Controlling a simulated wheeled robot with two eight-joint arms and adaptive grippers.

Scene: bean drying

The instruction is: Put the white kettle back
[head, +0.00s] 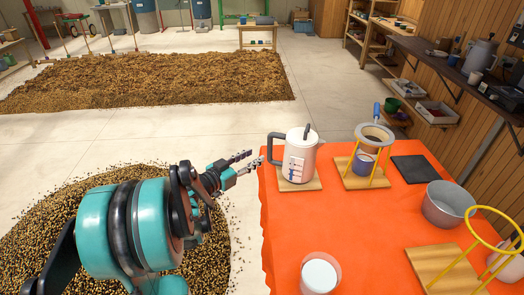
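The white kettle (301,156) stands upright on a small wooden board (312,185) at the back left of the orange-covered table (340,222). Its dark handle (275,147) points left, and its front carries small coloured markings. My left gripper (254,159) is just left of the handle, with its fingers pointing toward it. The two fingers are apart with nothing between them, and a small gap seems to separate them from the handle. My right gripper is not in view.
Right of the kettle stands a yellow dripper stand (378,170) with a cup. Further right are a dark flat pad (412,169), a grey metal bucket (447,204) and another yellow stand (488,232). A white cup (319,275) stands near the front. Beans cover the floor at left.

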